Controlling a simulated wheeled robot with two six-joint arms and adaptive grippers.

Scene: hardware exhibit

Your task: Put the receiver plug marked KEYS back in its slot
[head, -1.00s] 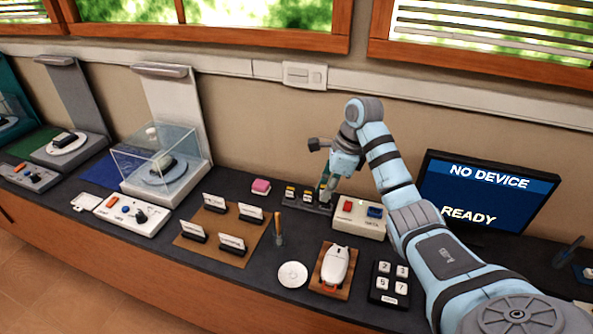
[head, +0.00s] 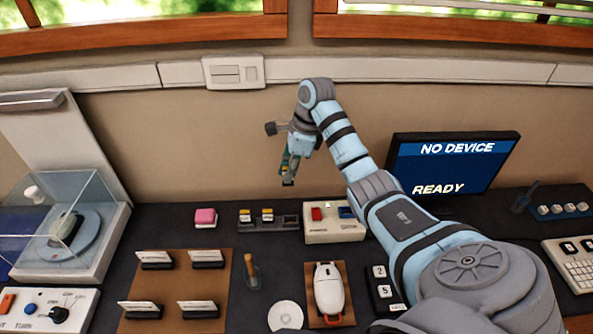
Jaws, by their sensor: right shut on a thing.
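My right gripper (head: 289,168) is in the air above the back of the counter, pointing down. It is shut on a small dark piece (head: 288,182), probably a receiver plug; no marking on it can be read. Below it is a dark plug rack (head: 268,226). Two plugs with yellow tops, a left one (head: 245,215) and a middle one (head: 267,214), stand in the rack. The rack's right-hand place (head: 291,219) shows no yellow top. Labels are too small to read. My left gripper is out of view.
A white box (head: 318,236) with red and blue parts stands right of the rack. A pink block (head: 205,217) is to its left. The monitor (head: 452,165) reads NO DEVICE, READY.

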